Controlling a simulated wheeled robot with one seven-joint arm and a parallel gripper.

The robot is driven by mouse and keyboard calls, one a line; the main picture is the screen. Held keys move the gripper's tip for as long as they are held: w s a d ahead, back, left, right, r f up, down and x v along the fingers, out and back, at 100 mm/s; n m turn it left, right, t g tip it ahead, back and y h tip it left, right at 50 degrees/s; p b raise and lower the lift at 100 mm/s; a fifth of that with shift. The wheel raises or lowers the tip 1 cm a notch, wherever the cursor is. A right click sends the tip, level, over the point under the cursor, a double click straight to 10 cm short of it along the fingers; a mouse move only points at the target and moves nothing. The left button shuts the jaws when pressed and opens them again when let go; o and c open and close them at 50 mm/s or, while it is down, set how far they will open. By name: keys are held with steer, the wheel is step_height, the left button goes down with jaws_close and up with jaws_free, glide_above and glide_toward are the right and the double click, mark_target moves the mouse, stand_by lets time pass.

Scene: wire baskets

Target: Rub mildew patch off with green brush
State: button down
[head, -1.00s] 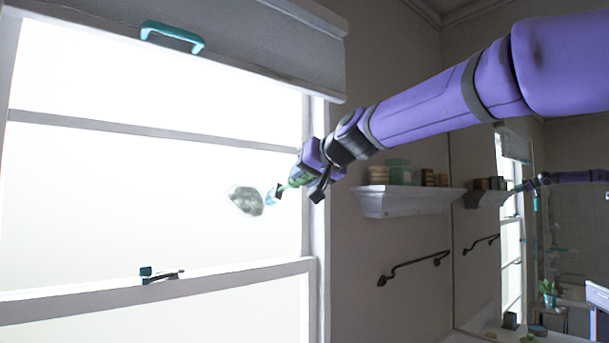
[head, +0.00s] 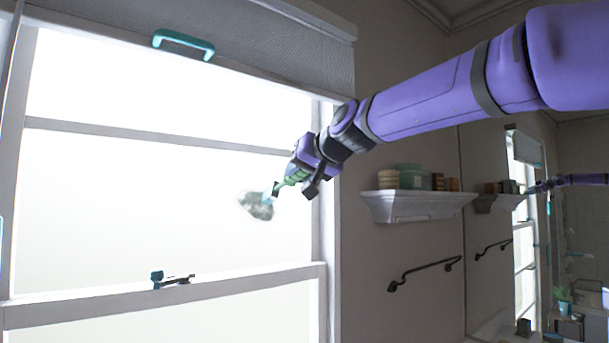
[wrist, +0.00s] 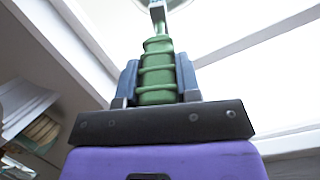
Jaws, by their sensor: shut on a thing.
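The mildew patch (head: 256,207) is a grey-green blotch on the bright window pane, left of my gripper in the head view. My gripper (head: 290,186) is shut on the green brush (head: 291,179), whose head end points at the patch. In the head view the brush end overlaps the patch's right edge; I cannot tell whether it touches the glass. In the wrist view the ribbed green handle of the brush (wrist: 157,75) sits between the two fingers of my gripper (wrist: 157,82).
A white wall shelf (head: 417,206) with boxes and jars stands right of the window, below my arm. A dark towel rail (head: 425,271) is beneath it. A window latch (head: 172,281) sits on the sash rail, and a blind with a teal handle (head: 184,44) hangs above.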

steer(key=shift+a, duration=0.1)
stand_by(0.5)
steer(key=shift+s+a+r, duration=0.4)
steer(key=shift+s+a, duration=0.15)
steer(key=shift+a, duration=0.2)
steer(key=shift+s+a+r, duration=0.4)
steer(key=shift+s+a, duration=0.1)
steer(key=shift+a, duration=0.3)
steer(key=shift+s+a+r, duration=0.4)
steer(key=shift+s+a, duration=0.1)
steer(key=shift+a, duration=0.25)
steer(key=shift+s+a+r, duration=0.4)
steer(key=shift+s+a, duration=0.1)
steer(key=shift+a, duration=0.2)
steer(key=shift+w+d+f, duration=0.4)
steer(key=shift+w+d, duration=0.15)
steer(key=shift+d, duration=0.25)
steer(key=shift+w+d+f, duration=0.4)
steer(key=shift+w+d, duration=0.1)
steer(key=shift+d, duration=0.25)
steer(key=shift+w+d+f, duration=0.4)
steer(key=shift+w+d, duration=0.15)
steer(key=shift+d, duration=0.25)
steer(key=shift+w+d+f, duration=0.4)
steer(key=shift+w+d, duration=0.1)
steer(key=shift+d, duration=0.25)
